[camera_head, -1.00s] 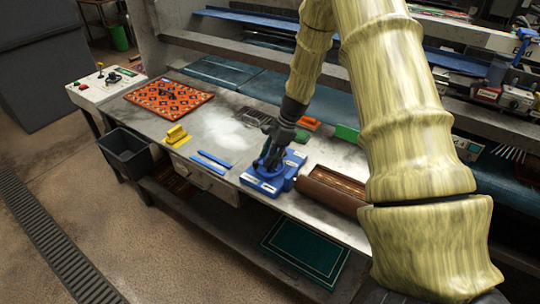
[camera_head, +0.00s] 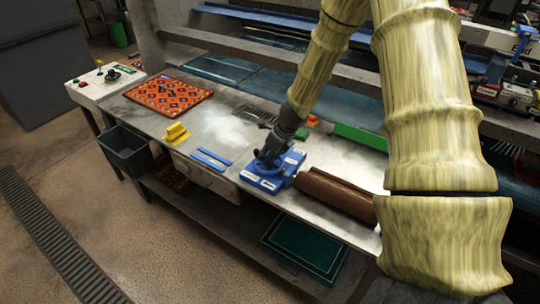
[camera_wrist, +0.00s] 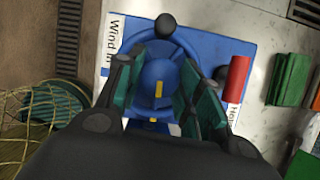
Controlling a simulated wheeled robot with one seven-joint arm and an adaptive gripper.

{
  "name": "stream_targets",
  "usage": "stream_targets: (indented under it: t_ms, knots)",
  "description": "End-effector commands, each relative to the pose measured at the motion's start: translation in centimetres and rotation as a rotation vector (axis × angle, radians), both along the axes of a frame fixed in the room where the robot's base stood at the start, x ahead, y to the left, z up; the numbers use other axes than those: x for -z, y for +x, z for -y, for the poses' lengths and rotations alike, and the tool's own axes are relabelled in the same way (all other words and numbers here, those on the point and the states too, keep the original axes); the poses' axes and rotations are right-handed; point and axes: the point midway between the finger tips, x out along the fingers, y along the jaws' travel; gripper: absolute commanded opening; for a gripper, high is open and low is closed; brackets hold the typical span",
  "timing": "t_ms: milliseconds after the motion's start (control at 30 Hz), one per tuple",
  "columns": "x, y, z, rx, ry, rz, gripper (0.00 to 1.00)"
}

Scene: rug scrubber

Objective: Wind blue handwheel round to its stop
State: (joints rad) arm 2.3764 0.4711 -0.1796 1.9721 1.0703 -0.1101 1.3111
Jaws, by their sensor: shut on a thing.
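The blue handwheel (camera_head: 265,169) sits on a blue base (camera_head: 270,183) with white labels at the front of the bench. In the wrist view the wheel (camera_wrist: 158,72) has a yellow mark near its middle and lies between my fingers. A black knob (camera_wrist: 165,25) stands at its far edge. My gripper (camera_head: 264,156) reaches down onto the wheel and is shut on it; in the wrist view its green-padded fingers (camera_wrist: 155,85) stand either side of the wheel's middle part. The exact contact is partly hidden by the fingers. A red cylinder (camera_wrist: 237,78) is on the right of the base.
A brown roll (camera_head: 335,192) lies right beside the base. Two blue strips (camera_head: 211,160) and a yellow block (camera_head: 176,134) lie to the left. An orange patterned rug (camera_head: 168,95) is farther left. A long green piece (camera_head: 360,136) lies behind. A dark bin (camera_head: 126,150) stands below the bench.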

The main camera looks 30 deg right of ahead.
Motion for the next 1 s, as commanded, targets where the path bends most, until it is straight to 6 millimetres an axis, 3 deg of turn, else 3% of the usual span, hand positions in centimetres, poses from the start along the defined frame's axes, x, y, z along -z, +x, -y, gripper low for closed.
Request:
stream_targets:
  t_ms: [500, 1000]
  knots:
    - [0.37, -0.02, -0.16, 0.432, 0.001, 0.001, 0.13]
    - [0.06, 0.0, -0.22, 0.594, 0.0, 0.001, 0.13]
